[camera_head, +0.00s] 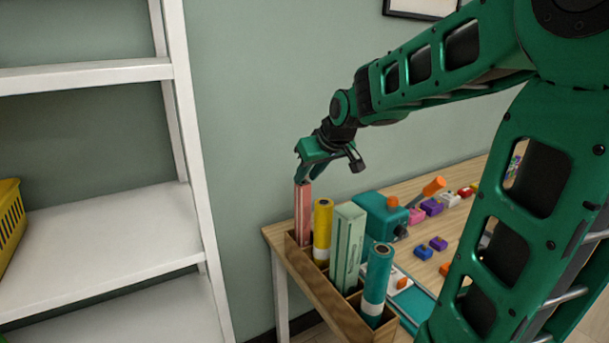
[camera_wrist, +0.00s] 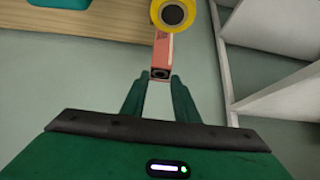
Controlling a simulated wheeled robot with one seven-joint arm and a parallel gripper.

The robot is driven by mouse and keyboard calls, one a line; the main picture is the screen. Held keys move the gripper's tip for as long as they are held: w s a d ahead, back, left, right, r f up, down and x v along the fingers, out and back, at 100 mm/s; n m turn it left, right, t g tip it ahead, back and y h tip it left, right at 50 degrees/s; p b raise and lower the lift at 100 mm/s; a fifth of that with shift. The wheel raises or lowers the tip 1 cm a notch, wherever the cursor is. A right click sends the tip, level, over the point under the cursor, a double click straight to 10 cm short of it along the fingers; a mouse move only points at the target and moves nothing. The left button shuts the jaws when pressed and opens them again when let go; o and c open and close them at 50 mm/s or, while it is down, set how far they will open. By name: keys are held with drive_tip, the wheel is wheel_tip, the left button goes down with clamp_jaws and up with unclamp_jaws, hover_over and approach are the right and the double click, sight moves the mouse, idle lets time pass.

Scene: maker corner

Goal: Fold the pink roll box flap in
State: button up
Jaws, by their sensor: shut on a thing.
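The pink roll box (camera_head: 303,212) stands upright in the far-left slot of the wooden rack (camera_head: 335,307) at the table's end. My gripper (camera_head: 303,176) is at the top of this box, its fingers pointing down. In the wrist view the pink box (camera_wrist: 162,52) ends between the two green fingertips of my gripper (camera_wrist: 160,78), with a dark round opening at its end. The fingers are shut on the top of the box. The flap itself cannot be made out clearly.
A yellow roll (camera_head: 322,230) stands right beside the pink box, then a pale green box (camera_head: 347,245) and a teal roll (camera_head: 376,285). A teal machine (camera_head: 380,215) and several small coloured blocks are on the table. A white shelf (camera_head: 120,220) stands at left.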

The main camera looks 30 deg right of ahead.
drive_tip(key=o, duration=0.8)
drive_tip(key=shift+c, duration=0.2)
drive_tip(key=shift+r, duration=0.1)
drive_tip(key=v, duration=1)
drive_tip(key=shift+s+r, duration=0.15)
drive_tip(key=shift+s, duration=0.05)
drive_tip(key=shift+c, duration=0.3)
